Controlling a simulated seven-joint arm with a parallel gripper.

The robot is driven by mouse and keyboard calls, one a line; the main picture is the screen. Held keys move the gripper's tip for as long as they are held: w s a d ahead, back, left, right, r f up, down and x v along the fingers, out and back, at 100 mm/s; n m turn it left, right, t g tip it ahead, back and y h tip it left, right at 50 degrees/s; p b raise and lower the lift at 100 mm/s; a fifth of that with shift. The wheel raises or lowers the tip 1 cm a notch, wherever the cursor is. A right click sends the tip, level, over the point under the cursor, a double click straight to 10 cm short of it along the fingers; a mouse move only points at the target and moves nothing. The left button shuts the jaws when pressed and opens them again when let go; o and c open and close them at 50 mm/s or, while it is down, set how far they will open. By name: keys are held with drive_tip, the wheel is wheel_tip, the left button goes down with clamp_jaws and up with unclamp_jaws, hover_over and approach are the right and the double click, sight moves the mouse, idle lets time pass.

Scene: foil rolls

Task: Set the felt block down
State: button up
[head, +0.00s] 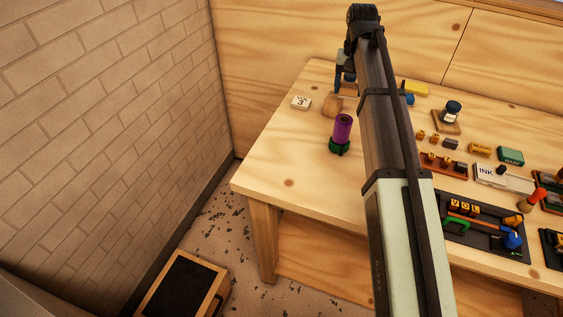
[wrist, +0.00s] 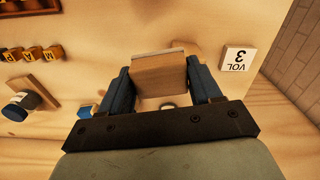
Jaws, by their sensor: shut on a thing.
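The felt block (wrist: 159,76) shows in the wrist view as a wood-coloured block with a pale, greyish strip along its upper edge. My gripper (wrist: 160,82) is shut on it, with one dark blue finger against each side. In the head view my gripper (head: 345,80) is over the far left part of the table, partly hidden by my own arm. The held block cannot be clearly made out there. I cannot tell whether its underside touches the table.
A white "VOL 3" block (head: 301,103) and a tan piece (head: 333,106) lie near my gripper. A purple roll on a green base (head: 341,134) stands closer to me. A jar on a wooden square (head: 446,119) and several type pieces are right. The table's left front is clear.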

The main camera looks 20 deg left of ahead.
drive_tip(key=s+a+n, duration=0.1)
drive_tip(key=s+a, duration=0.5)
drive_tip(key=a, duration=0.2)
drive_tip(key=m, duration=0.3)
hover_over(280, 163)
drive_tip(key=f, duration=0.1)
drive_tip(key=shift+f, duration=4.8)
drive_tip(key=shift+f, duration=0.1)
drive_tip(key=o, duration=1.1)
drive_tip(key=shift+c, duration=0.2)
